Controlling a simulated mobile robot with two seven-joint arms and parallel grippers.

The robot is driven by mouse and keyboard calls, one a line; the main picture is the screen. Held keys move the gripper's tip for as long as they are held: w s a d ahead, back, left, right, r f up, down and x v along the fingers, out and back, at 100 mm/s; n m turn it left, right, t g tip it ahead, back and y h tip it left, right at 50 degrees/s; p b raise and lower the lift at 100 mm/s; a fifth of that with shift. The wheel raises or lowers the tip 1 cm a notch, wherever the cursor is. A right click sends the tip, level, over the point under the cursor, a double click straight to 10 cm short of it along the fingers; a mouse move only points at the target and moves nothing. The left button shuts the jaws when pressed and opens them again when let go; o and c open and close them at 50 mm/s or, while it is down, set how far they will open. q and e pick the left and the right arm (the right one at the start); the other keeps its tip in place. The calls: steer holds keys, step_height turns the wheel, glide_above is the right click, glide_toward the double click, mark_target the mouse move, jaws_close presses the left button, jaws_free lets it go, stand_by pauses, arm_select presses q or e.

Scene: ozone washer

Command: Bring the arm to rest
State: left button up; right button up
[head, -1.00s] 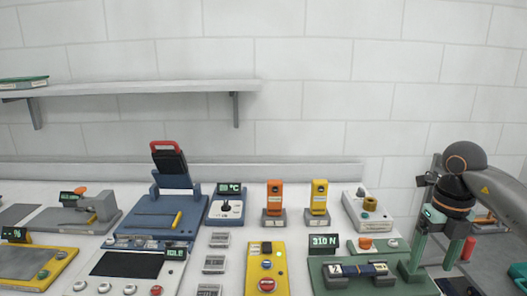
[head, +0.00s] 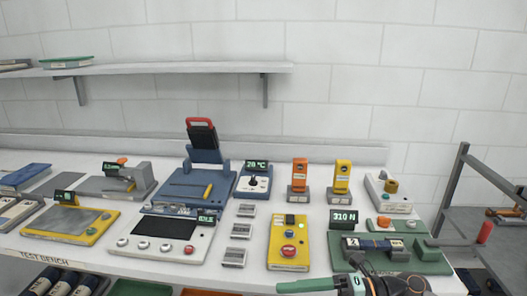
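My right gripper (head: 290,288) is at the bottom edge of the head view, in front of the bench and pointing left. One green finger shows, and the picture's edge cuts off the rest, so its opening cannot be judged. No held object is visible. The dark wrist (head: 385,284) of my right arm is in front of the near edge of the green fixture (head: 433,266). My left gripper is not in view.
The test bench (head: 110,258) holds several devices, including a yellow box (head: 289,260), a blue press (head: 185,188) and a screen panel (head: 165,246). A wall shelf (head: 180,68) is above. A grey frame cart (head: 456,185) stands at right.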

steer(key=d+f+m+t+h, duration=0.45)
steer(key=f+m+t, duration=0.3)
steer(key=m, duration=0.55)
steer(key=d+f+m+t+h, duration=0.3)
steer(key=f+m+t+h, duration=0.4)
steer(key=m, duration=0.6)
steer(key=s+d+f+m+g+h, duration=0.2)
steer(key=s+f+m+g, duration=0.4)
steer(key=s+f, duration=0.8)
steer(key=shift+s+d+f+m+h, duration=0.35)
steer(key=shift+d+m, duration=0.05)
steer(key=shift+d, duration=0.3)
